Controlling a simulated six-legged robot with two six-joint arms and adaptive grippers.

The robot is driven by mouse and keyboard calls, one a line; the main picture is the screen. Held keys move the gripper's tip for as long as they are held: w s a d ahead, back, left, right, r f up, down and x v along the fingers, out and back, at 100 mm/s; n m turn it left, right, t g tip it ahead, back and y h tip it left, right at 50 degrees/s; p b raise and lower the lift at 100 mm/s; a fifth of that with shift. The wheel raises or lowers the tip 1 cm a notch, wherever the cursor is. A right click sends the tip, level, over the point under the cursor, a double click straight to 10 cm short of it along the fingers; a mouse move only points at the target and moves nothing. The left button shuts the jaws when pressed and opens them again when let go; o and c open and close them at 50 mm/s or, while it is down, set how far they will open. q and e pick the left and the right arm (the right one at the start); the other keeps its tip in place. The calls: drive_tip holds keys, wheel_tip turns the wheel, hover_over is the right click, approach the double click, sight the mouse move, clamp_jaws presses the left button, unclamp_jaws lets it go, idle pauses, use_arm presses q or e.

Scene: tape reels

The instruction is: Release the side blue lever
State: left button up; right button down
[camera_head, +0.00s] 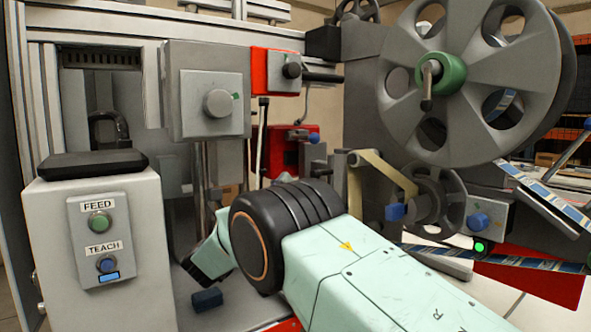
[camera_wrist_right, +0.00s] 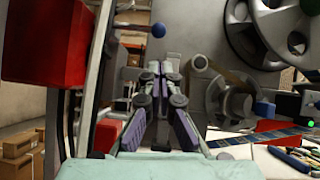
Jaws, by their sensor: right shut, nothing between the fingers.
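A blue ball knob (camera_wrist_right: 158,30) on a thin pale rod stands out beside the red housing in the right wrist view. It also shows as a blue knob (camera_head: 314,137) beyond my wrist in the head view. My right gripper (camera_wrist_right: 160,70) is shut and empty. Its fingers point forward, and the knob appears above the fingertips in the picture, apart from them. In the head view, my right arm comes in from the lower right and its wrist hides the fingers. My left gripper is not in view.
A large grey reel (camera_head: 465,120) with a green hub stands at upper right. A white box (camera_head: 95,290) with FEED and TEACH buttons stands at left. A red housing (camera_wrist_right: 45,45) is close on the left of the wrist view. A patterned tape strip (camera_wrist_right: 255,137) crosses at right.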

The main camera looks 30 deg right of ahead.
sight(309, 138)
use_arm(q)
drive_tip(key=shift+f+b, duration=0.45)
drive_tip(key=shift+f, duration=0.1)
use_arm(e)
drive_tip(key=x, duration=0.9)
drive_tip(key=shift+w+d+r, duration=0.1)
drive_tip(key=shift+r, duration=0.05)
drive_tip(key=r+n+t, duration=0.1)
drive_tip(key=n, duration=0.1)
drive_tip(key=r+n+t+y+p, duration=0.1)
drive_tip(key=n+t, duration=0.1)
drive_tip(key=s+r+n+t, duration=0.1)
drive_tip(key=r+n, duration=0.1)
drive_tip(key=shift+s+n+t+y+p, duration=0.1)
drive_tip(key=shift+n+t+y+p, duration=0.2)
drive_tip(key=shift+t+y+p, duration=0.1)
drive_tip(key=shift+r+n, duration=0.15)
drive_tip(key=shift+n, duration=0.35)
drive_tip(key=shift+t+y, duration=0.3)
drive_tip(key=shift+w+n, duration=0.3)
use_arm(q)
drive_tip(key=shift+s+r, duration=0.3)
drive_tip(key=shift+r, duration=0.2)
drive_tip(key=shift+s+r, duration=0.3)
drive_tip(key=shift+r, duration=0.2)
